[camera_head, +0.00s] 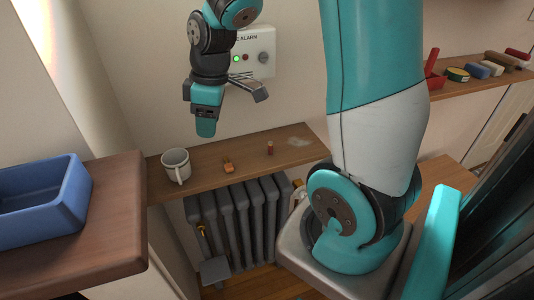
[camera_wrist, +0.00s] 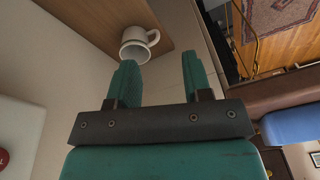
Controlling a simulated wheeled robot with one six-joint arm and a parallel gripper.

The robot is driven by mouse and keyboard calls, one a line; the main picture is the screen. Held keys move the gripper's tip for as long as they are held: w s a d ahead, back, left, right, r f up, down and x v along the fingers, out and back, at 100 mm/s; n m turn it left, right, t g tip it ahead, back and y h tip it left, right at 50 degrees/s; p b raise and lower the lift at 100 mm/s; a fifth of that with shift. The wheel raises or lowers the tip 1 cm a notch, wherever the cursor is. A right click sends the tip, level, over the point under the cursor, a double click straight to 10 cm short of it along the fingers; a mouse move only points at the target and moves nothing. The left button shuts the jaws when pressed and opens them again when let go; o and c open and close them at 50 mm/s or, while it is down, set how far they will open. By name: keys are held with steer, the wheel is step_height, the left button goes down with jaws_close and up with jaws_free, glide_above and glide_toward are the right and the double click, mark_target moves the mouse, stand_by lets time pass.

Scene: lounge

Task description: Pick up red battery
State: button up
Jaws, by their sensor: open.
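A small red cylinder with a pale end, which looks like the red battery (camera_head: 270,148), stands on the wooden wall shelf (camera_head: 212,183), right of an orange object (camera_head: 228,166). My gripper (camera_head: 206,127) hangs above the left part of the shelf, up and to the left of the battery and apart from it. In the wrist view my gripper (camera_wrist: 159,75) has its two teal fingers apart with nothing between them. The battery cannot be made out in the wrist view.
A white mug (camera_head: 176,164) stands at the shelf's left end; it also shows in the wrist view (camera_wrist: 136,50). An alarm box (camera_head: 254,50) is on the wall behind my arm. A radiator (camera_head: 235,222) sits below the shelf. A blue bin (camera_head: 40,205) stands on the left table.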

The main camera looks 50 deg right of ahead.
steer(key=d+f+h+b, duration=0.1)
steer(key=d+f, duration=0.7)
steer(key=d, duration=0.5)
steer(key=n+g, duration=0.1)
glide_above(271, 142)
steer(key=a, duration=0.2)
step_height(271, 142, down, 4)
steer(key=shift+w+d+f+h, duration=0.1)
steer(key=shift+d+f+h, duration=0.2)
steer(key=shift+d+f, duration=0.45)
steer(key=f, duration=0.4)
steer(key=f+p, duration=0.1)
steer(key=shift+d+f, duration=0.25)
steer(key=shift+f, duration=0.15)
jaws_close()
